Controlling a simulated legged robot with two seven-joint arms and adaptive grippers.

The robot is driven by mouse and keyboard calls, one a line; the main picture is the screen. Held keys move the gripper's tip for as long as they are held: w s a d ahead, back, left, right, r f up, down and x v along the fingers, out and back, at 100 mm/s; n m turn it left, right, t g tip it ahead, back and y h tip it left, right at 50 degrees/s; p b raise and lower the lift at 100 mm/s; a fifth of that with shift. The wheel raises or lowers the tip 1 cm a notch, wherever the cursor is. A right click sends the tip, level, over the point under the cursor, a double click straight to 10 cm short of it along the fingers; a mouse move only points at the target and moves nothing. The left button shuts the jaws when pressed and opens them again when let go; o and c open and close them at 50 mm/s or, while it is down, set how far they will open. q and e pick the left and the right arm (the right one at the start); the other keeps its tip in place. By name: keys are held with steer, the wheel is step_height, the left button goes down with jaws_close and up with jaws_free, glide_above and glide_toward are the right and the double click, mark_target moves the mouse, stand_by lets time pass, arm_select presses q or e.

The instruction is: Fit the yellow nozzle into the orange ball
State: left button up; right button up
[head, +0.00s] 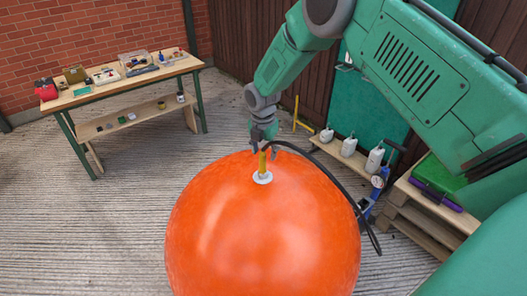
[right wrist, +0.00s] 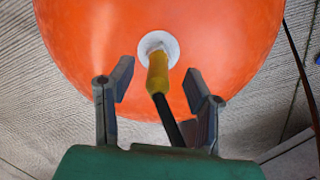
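The large orange ball (head: 225,225) fills the lower middle of the head view, and it also fills the top of the right wrist view (right wrist: 90,45). A round white valve (head: 262,178) sits on its top. The yellow nozzle (head: 262,162) stands nearly upright at the valve, its lower end meeting the white disc; how deep it sits is hidden. In the right wrist view the nozzle (right wrist: 157,72) has a black hose behind it. My right gripper (head: 264,149) is open, its fingers (right wrist: 160,82) apart on either side of the nozzle, with visible gaps. My left gripper is not in view.
A black hose (head: 345,190) loops from the nozzle over the ball's right side toward a blue pump (head: 378,182). A low shelf with white bottles (head: 349,145) and a pallet (head: 435,220) stand right. A workbench (head: 128,78) stands back left, with clear floor before it.

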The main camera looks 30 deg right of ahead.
steer(key=shift+r, duration=0.3)
step_height(320, 180, up, 11)
steer(key=shift+s+a, duration=0.3)
steer(key=shift+a, duration=0.1)
